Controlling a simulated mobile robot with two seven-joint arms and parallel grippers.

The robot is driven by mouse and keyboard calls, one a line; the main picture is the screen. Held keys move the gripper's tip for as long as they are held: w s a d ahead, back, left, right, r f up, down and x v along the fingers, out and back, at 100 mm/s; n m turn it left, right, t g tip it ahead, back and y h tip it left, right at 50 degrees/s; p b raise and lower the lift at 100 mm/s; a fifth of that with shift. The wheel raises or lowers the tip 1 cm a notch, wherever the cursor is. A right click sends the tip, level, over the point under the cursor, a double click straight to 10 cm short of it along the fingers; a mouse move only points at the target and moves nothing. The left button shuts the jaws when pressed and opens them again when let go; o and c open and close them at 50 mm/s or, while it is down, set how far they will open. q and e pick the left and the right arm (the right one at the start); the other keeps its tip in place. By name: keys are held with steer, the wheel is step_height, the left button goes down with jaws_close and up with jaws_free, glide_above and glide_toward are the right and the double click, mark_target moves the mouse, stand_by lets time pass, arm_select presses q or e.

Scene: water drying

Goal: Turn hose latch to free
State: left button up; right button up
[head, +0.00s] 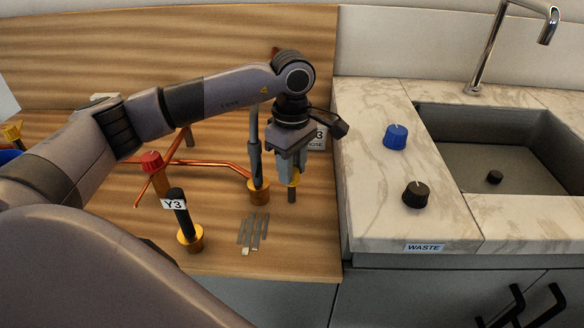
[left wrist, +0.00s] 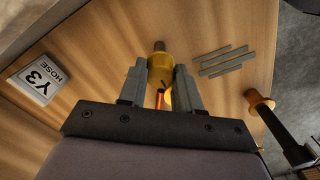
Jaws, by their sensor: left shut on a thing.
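My left gripper (head: 291,168) points down over the wooden worktop and is shut on a yellow fitting (head: 294,180). This looks like the hose latch, with a dark stub below it. In the left wrist view the same yellow fitting (left wrist: 160,68) sits between the two grey fingers (left wrist: 161,88), with a short dark end beyond it. A white Y3 HOSE label (left wrist: 38,79) lies on the wood beside it; in the head view it is partly hidden behind the gripper. The exact turn of the latch is hard to tell. My right gripper is not in view.
Close left stand a brass fitting (head: 259,193) with a grey stem and a black Y3-tagged handle (head: 181,222). Copper pipes with a red knob (head: 152,162) run behind. Flat grey strips (head: 254,230) lie in front. The marble counter (head: 370,220) has blue and black knobs.

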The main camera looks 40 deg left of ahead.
arm_select(q)
steer(key=shift+r+m, duration=0.1)
steer(key=shift+m, duration=0.3)
steer(key=o, duration=1)
steer(key=shift+o, duration=0.2)
step_height(320, 180, up, 7)
steer(key=shift+r, duration=0.1)
